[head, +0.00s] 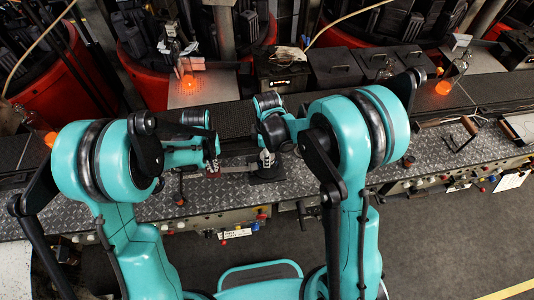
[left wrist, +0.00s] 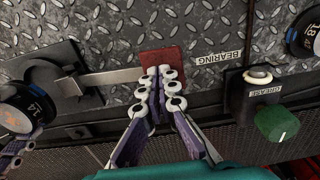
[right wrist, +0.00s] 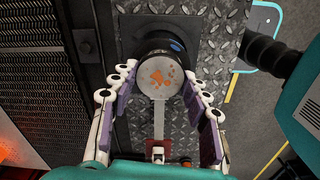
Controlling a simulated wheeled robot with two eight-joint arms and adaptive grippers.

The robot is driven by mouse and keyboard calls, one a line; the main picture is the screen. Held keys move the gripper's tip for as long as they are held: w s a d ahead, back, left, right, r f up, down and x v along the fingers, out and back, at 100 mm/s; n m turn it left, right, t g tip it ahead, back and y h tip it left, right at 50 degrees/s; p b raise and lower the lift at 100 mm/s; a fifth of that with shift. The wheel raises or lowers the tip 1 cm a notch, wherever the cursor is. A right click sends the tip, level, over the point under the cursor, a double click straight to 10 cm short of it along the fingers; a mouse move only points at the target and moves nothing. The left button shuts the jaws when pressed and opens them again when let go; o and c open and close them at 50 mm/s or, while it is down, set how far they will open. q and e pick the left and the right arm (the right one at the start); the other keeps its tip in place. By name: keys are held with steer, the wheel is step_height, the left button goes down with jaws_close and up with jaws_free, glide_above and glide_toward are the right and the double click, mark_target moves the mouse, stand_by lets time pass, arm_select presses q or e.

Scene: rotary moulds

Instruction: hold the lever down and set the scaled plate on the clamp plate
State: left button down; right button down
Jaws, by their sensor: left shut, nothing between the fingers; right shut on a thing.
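The lever is a flat metal bar (left wrist: 115,77) with a red pad (left wrist: 152,60) at its end. My left gripper (left wrist: 164,73) is shut and empty, its fingertips over the pad's edge and seemingly touching it. It also shows in the head view (head: 213,165). The scaled plate, a round dark disc with orange patches on its grey face (right wrist: 160,77), sits between the fingers of my right gripper (right wrist: 158,72), shut on it. In the left wrist view its side (left wrist: 22,110) reads 14. It covers the middle of the black clamp plate (right wrist: 192,32); contact underneath is hidden.
A dark mesh belt (head: 235,118) runs behind the tread-plate bench (head: 400,172). Knobs line the bench's front edge.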

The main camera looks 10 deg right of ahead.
arm_select(q)
steer(key=shift+f, duration=0.7)
arm_select(e)
steer(key=shift+f, duration=0.75)
steer(key=shift+f, duration=0.15)
steer(key=shift+f, duration=0.75)
arm_select(q)
steer(key=shift+a, duration=0.15)
arm_select(e)
steer(key=shift+a+f, duration=0.15)
steer(key=shift+f, duration=0.35)
